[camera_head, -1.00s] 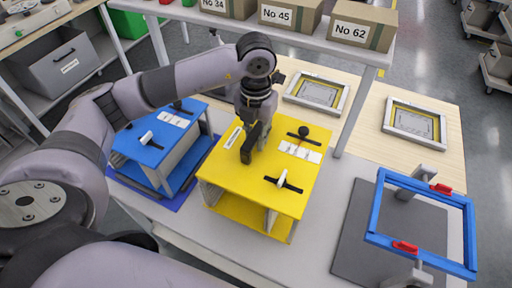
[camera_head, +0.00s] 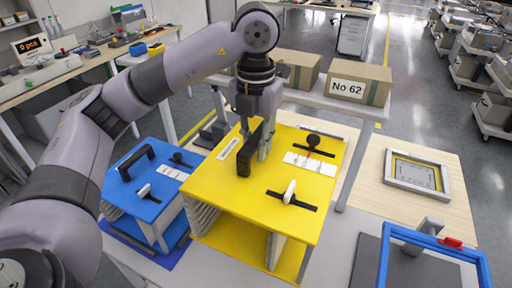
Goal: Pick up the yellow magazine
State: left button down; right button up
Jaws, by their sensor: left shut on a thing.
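The yellow magazine (camera_head: 225,188) is in the middle of the head view. It is a box with a flat yellow top, open sides and a yellow base. My left gripper (camera_head: 256,150) is above its top, pointing down, shut on the black handle (camera_head: 245,160), which the fingers partly hide. The top also carries a black knob, a white-and-black latch and small white labels. Whether its base touches the table is hard to tell. My right gripper is out of view.
A blue magazine (camera_head: 140,190) stands close on the left. A blue frame (camera_head: 432,247) stands at the lower right. A grey framed plate (camera_head: 416,173) lies on the wooden surface to the right. A shelf behind carries boxes, one marked No 62 (camera_head: 358,82).

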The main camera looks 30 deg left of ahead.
pick_arm(q)
jog(key=shift+r, duration=0.25)
jog(key=shift+r+p, duration=3.15)
jog(key=shift+r, duration=0.3)
jog(key=s+d, duration=0.3)
jog(key=s, duration=0.3)
jog(key=s+d+b, duration=0.1)
jog(key=s+d, duration=0.2)
jog(key=s, duration=0.4)
jog(key=shift+s+d, duration=0.3)
jog(key=shift+a+f, duration=0.1)
jog(key=shift+f, duration=0.1)
